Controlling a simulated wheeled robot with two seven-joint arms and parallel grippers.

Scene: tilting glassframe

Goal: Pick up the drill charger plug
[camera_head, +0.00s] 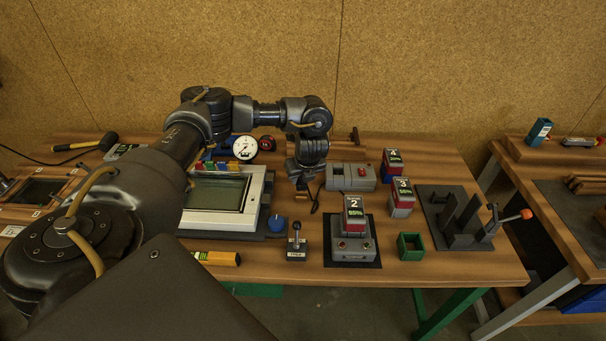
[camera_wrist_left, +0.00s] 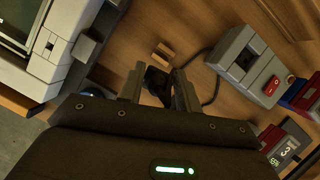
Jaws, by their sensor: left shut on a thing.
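My left gripper (camera_head: 302,187) reaches down over the table between the framed screen and a grey box. In the left wrist view its two fingers (camera_wrist_left: 158,92) are shut on a black plug (camera_wrist_left: 157,82). A dark cable (camera_wrist_left: 214,84) runs near the plug toward the grey box with a red switch (camera_wrist_left: 245,66). In the head view a bit of the cable (camera_head: 317,199) shows beside the gripper, and the plug is hidden by it. The grey box (camera_head: 351,177) stands just right of the gripper. My right gripper is not in view.
The framed screen (camera_head: 222,199) is left of the gripper. A small joystick (camera_head: 297,243) and a charger with battery 2 (camera_head: 353,232) stand in front. Batteries 4 (camera_head: 393,165) and 3 (camera_head: 402,197) stand to the right. A small wooden block (camera_wrist_left: 162,55) lies near the plug.

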